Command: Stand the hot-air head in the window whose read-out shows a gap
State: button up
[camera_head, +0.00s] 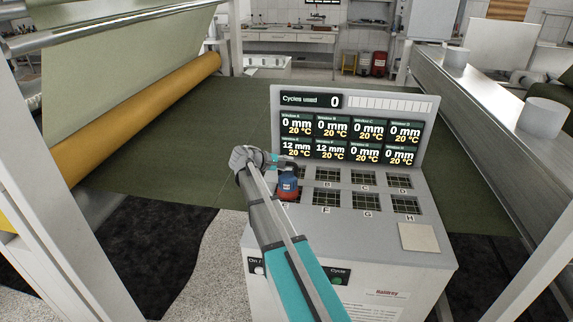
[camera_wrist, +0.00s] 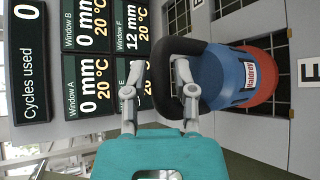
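The blue-and-red hot-air head (camera_head: 288,187) is upright over window E, at the front left of the console's window grid. It hides most of that window, and I cannot tell whether its base touches the panel. My gripper (camera_head: 278,160) is at the top of the head; in the wrist view its fingers (camera_wrist: 157,65) are closed on the black loop handle of the hot-air head (camera_wrist: 228,78). The label E (camera_wrist: 310,72) shows just beyond the red base. The read-out screen (camera_head: 350,130) shows 12 mm for windows E and F and 0 mm for the others.
Open gridded windows B (camera_head: 327,175) and F (camera_head: 327,196) lie right of the head, with more farther right. A beige pad (camera_head: 418,237) is at the console's front right. The Cycle button (camera_head: 338,281) is on the front face. The screen stands close behind the head.

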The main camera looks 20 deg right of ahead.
jog(key=shift+o, duration=0.7)
jog(key=shift+r, duration=0.15)
jog(key=p+v, duration=0.5)
jog(key=v, duration=0.7)
jog(key=s+a+f+m+y, duration=0.3)
jog(key=s+a+f+y, duration=0.2)
jog(key=s, duration=0.7)
jog(key=s+a+f+m+g+y, duration=0.1)
jog(key=s+a+f+m+y, duration=0.2)
jog(key=s, duration=1)
jog(key=a+f+y, duration=0.3)
jog(key=a+y, duration=0.1)
jog(key=y, duration=0.1)
jog(key=shift+f, duration=0.2)
